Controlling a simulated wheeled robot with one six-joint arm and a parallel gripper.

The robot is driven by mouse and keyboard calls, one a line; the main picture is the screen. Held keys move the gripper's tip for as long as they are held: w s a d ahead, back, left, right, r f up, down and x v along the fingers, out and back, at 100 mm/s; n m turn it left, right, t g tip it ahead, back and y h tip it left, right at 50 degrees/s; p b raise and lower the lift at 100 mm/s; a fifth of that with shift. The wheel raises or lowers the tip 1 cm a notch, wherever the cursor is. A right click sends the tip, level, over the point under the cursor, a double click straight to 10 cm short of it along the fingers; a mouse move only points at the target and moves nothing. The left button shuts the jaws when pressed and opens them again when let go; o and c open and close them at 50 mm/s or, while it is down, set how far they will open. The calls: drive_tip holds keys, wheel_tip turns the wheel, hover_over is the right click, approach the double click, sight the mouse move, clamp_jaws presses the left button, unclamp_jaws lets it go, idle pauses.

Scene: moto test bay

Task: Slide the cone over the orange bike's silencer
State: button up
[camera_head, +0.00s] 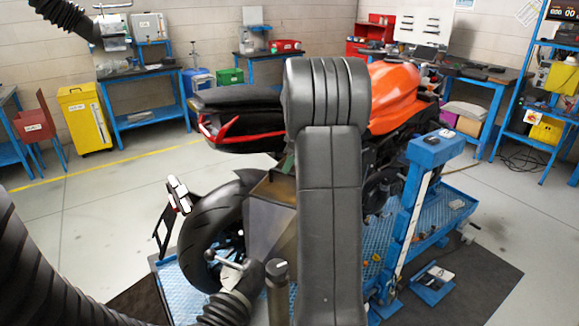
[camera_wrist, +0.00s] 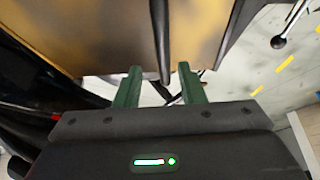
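The cone (camera_head: 262,222), a dull yellow-brown hood with dark edges, stands beside the rear wheel, partly behind my arm. A black ribbed hose (camera_head: 228,306) meets its lower end. In the wrist view the cone (camera_wrist: 90,38) fills the upper part, with a dark narrow bar running down it. My gripper (camera_wrist: 160,80) has two green fingers spread apart, with the bar's lower end between them and gaps on both sides. It appears empty. The orange bike (camera_head: 395,95) stands on a blue lift. Its silencer cannot be made out; my arm and the cone cover that area.
The blue lift deck (camera_head: 455,200) carries a blue upright post (camera_head: 412,205) right of my arm. A large ribbed hose (camera_head: 40,275) fills the lower left. A yellow cabinet (camera_head: 84,118) and blue benches line the wall. The floor at left is clear.

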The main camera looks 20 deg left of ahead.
drive_tip(key=v, duration=1.2)
drive_tip(key=shift+b, duration=0.35)
drive_tip(key=shift+s, duration=0.1)
drive_tip(key=p+x, duration=0.1)
drive_tip(key=x, duration=1.3)
drive_tip(key=shift+s+a+f, duration=0.1)
drive_tip(key=shift+s+a, duration=0.05)
drive_tip(key=shift+s, duration=0.7)
